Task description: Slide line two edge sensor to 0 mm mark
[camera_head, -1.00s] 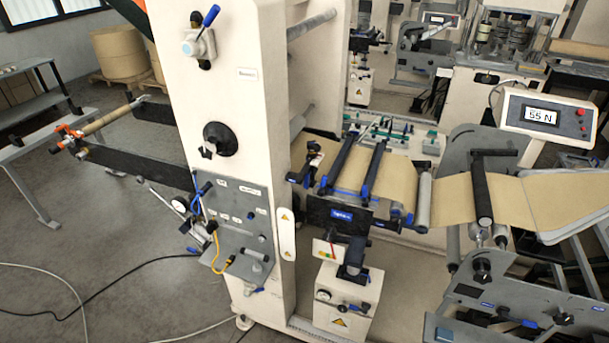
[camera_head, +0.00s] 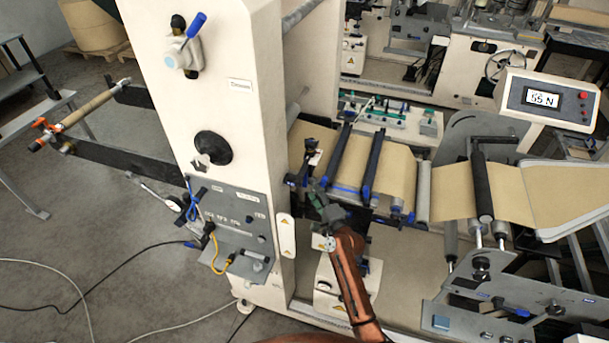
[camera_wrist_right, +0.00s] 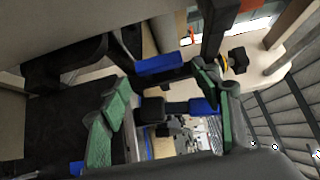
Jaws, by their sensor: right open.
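The edge sensor (camera_head: 311,155) is a small dark unit with a light part, at the left edge of the brown web (camera_head: 392,190) on the web guide frame. Its scale and 0 mm mark are too small to read. My right gripper (camera_head: 318,204) is just below and in front of the sensor, at the left front of the guide frame. In the right wrist view the green finger pads of my right gripper (camera_wrist_right: 162,108) are apart. A black piece with a blue end (camera_wrist_right: 178,108) shows between them; I cannot tell whether they touch it. My left gripper is out of view.
The cream machine column (camera_head: 220,110) with its control panel (camera_head: 232,225) stands close left of my right gripper. Black and blue bars (camera_head: 372,168) cross the web to the right. A display (camera_head: 545,98) reads 55 N. Cables lie on the floor at left.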

